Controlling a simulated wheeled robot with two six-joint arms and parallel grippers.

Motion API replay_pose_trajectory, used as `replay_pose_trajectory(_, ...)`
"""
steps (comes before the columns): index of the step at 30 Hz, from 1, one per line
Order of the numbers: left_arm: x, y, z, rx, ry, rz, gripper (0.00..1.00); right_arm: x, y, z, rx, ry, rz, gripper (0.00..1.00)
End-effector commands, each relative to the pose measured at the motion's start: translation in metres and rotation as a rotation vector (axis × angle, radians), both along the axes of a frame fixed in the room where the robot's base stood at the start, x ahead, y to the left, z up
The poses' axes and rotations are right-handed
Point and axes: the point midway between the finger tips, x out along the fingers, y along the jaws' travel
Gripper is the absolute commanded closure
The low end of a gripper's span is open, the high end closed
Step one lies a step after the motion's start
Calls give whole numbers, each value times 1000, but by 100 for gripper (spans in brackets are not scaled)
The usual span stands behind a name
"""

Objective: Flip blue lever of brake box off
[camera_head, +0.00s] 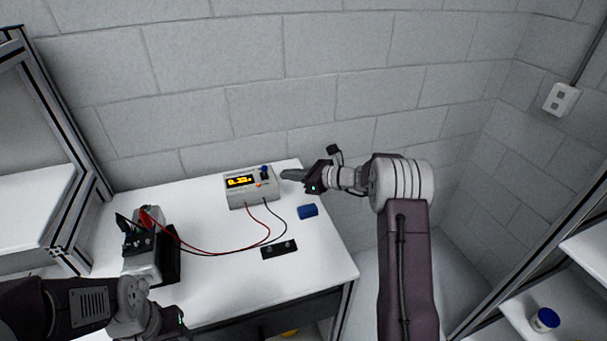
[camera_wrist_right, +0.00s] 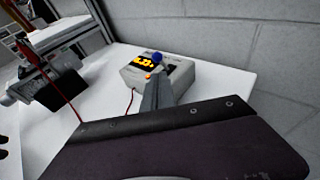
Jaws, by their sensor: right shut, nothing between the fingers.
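The brake box (camera_head: 250,188) is a small light-grey box with a yellow lit display, standing at the back of the white table. Its blue lever (camera_head: 264,169) sticks up at the right of its top; it also shows in the right wrist view (camera_wrist_right: 158,57). My right gripper (camera_head: 284,175) is shut and empty, just right of the box, its fingers pointing left at it. In the right wrist view the shut fingers (camera_wrist_right: 157,88) reach toward the lever; I cannot tell whether they touch the box. My left arm is at the lower left, its fingertips not clearly visible.
A black and grey device (camera_head: 148,258) with red and black clips stands at the table's left, wired to the box. A blue block (camera_head: 308,211) and a black strip (camera_head: 279,250) lie on the white table (camera_head: 215,290). A brick wall (camera_head: 240,60) rises behind.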

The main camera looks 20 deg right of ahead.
Motion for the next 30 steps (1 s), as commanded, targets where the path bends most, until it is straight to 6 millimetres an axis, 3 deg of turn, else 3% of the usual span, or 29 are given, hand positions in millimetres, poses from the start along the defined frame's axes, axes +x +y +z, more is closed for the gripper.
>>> replay_pose_trajectory(4, 0, 0, 7, 0, 0, 0, 48, 19, 20, -1, 0, 0, 3, 100)
replay_pose_trajectory(9, 0, 0, 10, 0, 0, 0, 48, 31, 31, -2, -1, 0, 1, 100)
replay_pose_trajectory(22, 0, 0, 11, 0, 0, 0, 48, 34, 34, -2, -1, 1, 0, 100)
replay_pose_trajectory(30, 0, 0, 33, 0, 0, 0, 48, 35, 34, 4, -1, 54, 0, 100)
